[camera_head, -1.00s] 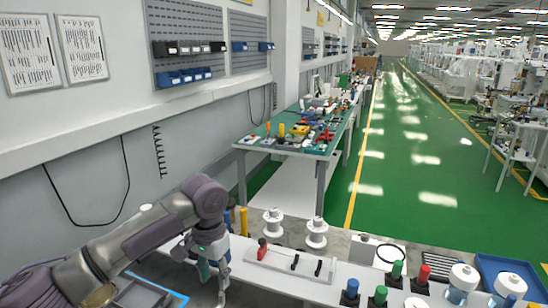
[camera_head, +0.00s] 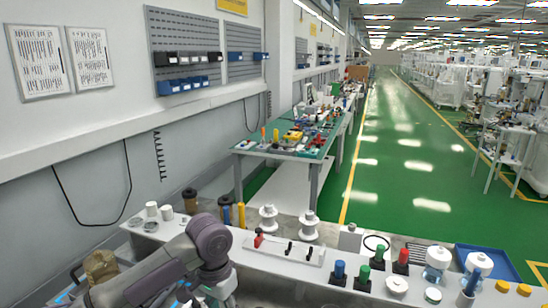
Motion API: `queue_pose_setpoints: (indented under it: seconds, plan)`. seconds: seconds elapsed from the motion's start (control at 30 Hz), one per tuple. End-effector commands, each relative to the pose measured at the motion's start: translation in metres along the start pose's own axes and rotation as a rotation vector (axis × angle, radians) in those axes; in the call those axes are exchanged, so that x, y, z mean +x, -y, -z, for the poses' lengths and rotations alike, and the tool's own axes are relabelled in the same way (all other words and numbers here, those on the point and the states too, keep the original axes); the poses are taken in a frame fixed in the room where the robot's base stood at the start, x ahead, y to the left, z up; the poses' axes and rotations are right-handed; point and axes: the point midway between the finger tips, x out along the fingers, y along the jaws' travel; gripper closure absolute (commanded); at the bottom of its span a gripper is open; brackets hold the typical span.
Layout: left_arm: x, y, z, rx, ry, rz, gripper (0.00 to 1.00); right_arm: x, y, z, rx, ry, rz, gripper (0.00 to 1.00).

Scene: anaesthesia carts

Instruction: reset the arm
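My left arm (camera_head: 168,270) comes in from the lower left, grey and purple, and bends at a rounded joint. Its wrist points down at the near edge of the white bench. My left gripper (camera_head: 220,292) is at the bottom edge of the head view, only partly seen; its fingertips are cut off, so whether it is open or shut does not show. My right gripper and arm are not in view.
The white bench (camera_head: 285,268) holds white spools (camera_head: 268,220), a red-handled tool on a white strip, and blue, green and red cylinders (camera_head: 377,257). White bottles (camera_head: 437,262) and a blue tray (camera_head: 490,262) stand at the right. A cluttered green table (camera_head: 290,145) stands behind.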

Motion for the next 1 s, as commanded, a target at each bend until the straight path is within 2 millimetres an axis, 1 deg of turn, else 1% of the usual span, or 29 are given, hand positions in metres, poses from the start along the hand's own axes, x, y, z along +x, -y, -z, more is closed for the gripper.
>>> queue_pose_setpoints:
  seconds: [0.03, 0.17, 0.27, 0.33, 0.4, 0.5, 0.57, 0.6, 0.67, 0.77, 0.8, 0.9, 1.0]
  plan:
    - [0.01, -0.009, -0.004, 0.018, -0.004, -0.013, 0.59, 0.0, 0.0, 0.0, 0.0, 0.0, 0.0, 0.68]
    - [0.033, -0.031, -0.012, 0.06, -0.033, -0.045, 0.59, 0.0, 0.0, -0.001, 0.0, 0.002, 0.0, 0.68]
    - [0.052, -0.051, -0.022, 0.09, -0.063, -0.076, 0.59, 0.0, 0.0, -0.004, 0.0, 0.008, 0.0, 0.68]
    - [0.067, -0.068, -0.031, 0.11, -0.093, -0.104, 0.59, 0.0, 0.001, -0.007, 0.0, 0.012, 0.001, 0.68]
    - [0.082, -0.086, -0.043, 0.118, -0.133, -0.135, 0.59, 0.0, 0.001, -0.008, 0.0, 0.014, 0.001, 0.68]
    - [0.098, -0.106, -0.064, 0.107, -0.198, -0.17, 0.59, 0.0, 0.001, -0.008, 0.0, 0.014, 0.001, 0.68]
    - [0.106, -0.114, -0.077, 0.086, -0.235, -0.184, 0.59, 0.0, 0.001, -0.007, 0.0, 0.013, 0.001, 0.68]
    - [0.111, -0.117, -0.088, 0.068, -0.257, -0.189, 0.59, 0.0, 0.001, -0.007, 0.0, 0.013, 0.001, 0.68]
    - [0.117, -0.119, -0.104, 0.032, -0.288, -0.189, 0.59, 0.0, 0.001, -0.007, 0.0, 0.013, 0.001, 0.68]
    - [0.126, -0.116, -0.135, -0.042, -0.325, -0.17, 0.59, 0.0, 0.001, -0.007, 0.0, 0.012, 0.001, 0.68]
    - [0.128, -0.112, -0.148, -0.073, -0.334, -0.154, 0.59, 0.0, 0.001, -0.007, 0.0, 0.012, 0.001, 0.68]
    - [0.132, -0.102, -0.179, -0.141, -0.344, -0.11, 0.59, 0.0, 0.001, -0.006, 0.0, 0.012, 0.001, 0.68]
    - [0.135, -0.093, -0.205, -0.193, -0.341, -0.066, 0.59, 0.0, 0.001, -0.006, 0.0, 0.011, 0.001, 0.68]
